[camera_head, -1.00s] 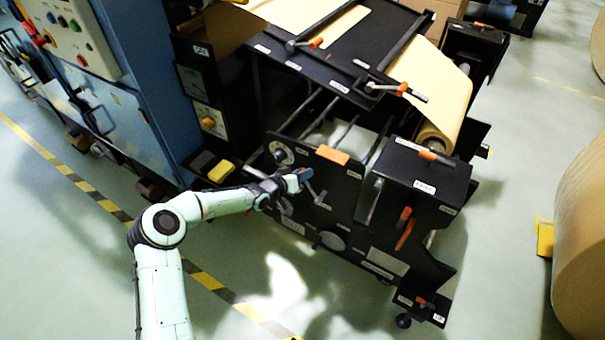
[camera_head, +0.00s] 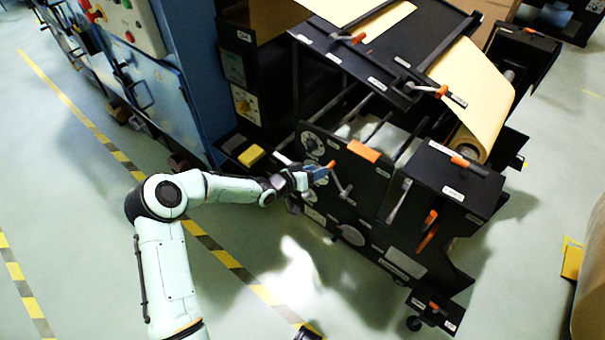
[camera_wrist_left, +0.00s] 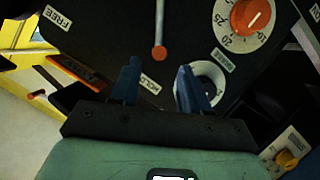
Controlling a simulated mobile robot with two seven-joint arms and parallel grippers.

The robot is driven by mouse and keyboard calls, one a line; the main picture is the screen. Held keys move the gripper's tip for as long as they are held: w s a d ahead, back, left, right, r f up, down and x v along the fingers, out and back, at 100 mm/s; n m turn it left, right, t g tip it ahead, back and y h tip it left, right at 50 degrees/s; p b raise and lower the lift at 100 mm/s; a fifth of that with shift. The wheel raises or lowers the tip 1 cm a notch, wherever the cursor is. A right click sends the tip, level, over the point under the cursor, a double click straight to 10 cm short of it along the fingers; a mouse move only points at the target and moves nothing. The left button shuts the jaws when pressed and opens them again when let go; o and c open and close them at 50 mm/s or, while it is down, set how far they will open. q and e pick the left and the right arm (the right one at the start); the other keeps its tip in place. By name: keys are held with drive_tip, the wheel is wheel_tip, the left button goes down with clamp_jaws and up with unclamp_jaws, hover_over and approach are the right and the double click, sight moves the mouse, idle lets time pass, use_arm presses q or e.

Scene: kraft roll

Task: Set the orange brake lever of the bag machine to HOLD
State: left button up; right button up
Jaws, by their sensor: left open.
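The brake lever is a grey rod with an orange knob on the bag machine's black side panel; the knob (camera_wrist_left: 158,53) shows in the left wrist view and the head view (camera_head: 331,164). The rod runs up out of the wrist view, so its pivot is hidden there. The knob points at the HOLD label (camera_wrist_left: 150,82), just below it; the FREE label (camera_wrist_left: 57,18) is farther up left. My left gripper (camera_wrist_left: 157,82) is open and empty. Its blue fingertips sit just short of the knob, one to each side, and the HOLD label shows between them.
A dial with an orange knob (camera_wrist_left: 252,15) and a smaller white round dial (camera_wrist_left: 210,80) are right of the lever. An orange block (camera_head: 363,151) sits on the panel's top edge. A yellow block (camera_head: 251,155) is on the left. Open floor (camera_head: 100,210) lies in front.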

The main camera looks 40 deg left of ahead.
use_arm(q)
drive_tip(key=p+v, duration=0.1)
drive_tip(key=v, duration=0.5)
drive_tip(key=shift+a, duration=0.1)
drive_tip(key=s+d+f+n+g+h+p, duration=0.1)
drive_tip(key=s+d+f+g+p, duration=0.2)
drive_tip(key=s+d+f, duration=0.4)
drive_tip(key=s+d+f+n+g+p, duration=0.1)
drive_tip(key=s+d+f+g+p, duration=0.3)
drive_tip(key=d, duration=0.5)
drive_tip(key=s+d+g+p, duration=0.1)
drive_tip(key=s+d+g, duration=0.1)
drive_tip(key=s, duration=0.5)
drive_tip(key=s+d+f+g+p, duration=0.1)
drive_tip(key=s+d+g, duration=0.1)
drive_tip(key=s, duration=0.6)
drive_tip(key=s+d+f+m+g+y+p, duration=0.1)
drive_tip(key=s+d+g+p, duration=0.1)
drive_tip(key=s, duration=0.6)
drive_tip(key=shift+f+g, duration=0.25)
drive_tip(key=shift+g, duration=0.55)
